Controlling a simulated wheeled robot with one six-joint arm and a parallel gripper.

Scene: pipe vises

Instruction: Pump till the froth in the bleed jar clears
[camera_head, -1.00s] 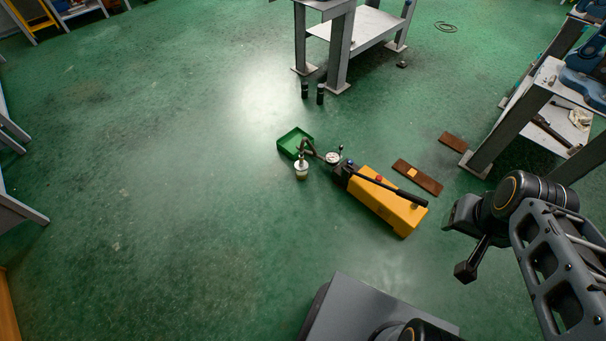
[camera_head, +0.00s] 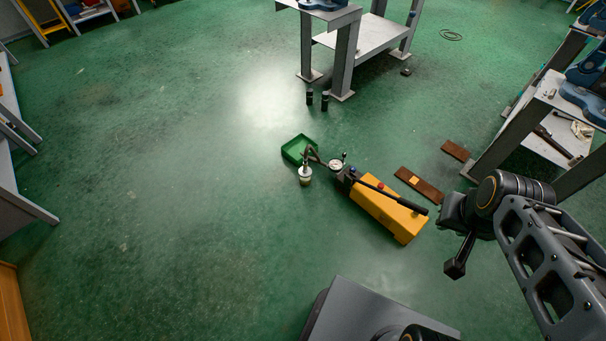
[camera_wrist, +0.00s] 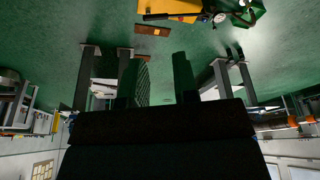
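The yellow hand pump (camera_head: 388,213) lies on the green floor ahead, its black lever (camera_head: 395,196) lying low along its top. A round gauge (camera_head: 336,164) stands at its far left end. The bleed jar (camera_head: 305,178) stands on the floor left of the gauge, pale inside; it is too small to tell froth from liquid. In the wrist view the yellow pump (camera_wrist: 185,8) and its lever (camera_wrist: 168,15) are at the top edge, far from my gripper (camera_wrist: 160,72). Its two fingers are apart with nothing between them. My gripper is right of the pump in the head view.
A green tray (camera_head: 297,149) sits behind the jar. Two brown boards (camera_head: 420,186) (camera_head: 455,151) lie right of the pump. Two dark cylinders (camera_head: 317,98) stand near a grey steel bench (camera_head: 345,55). Another bench (camera_head: 545,100) stands at the right. Floor left of the jar is clear.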

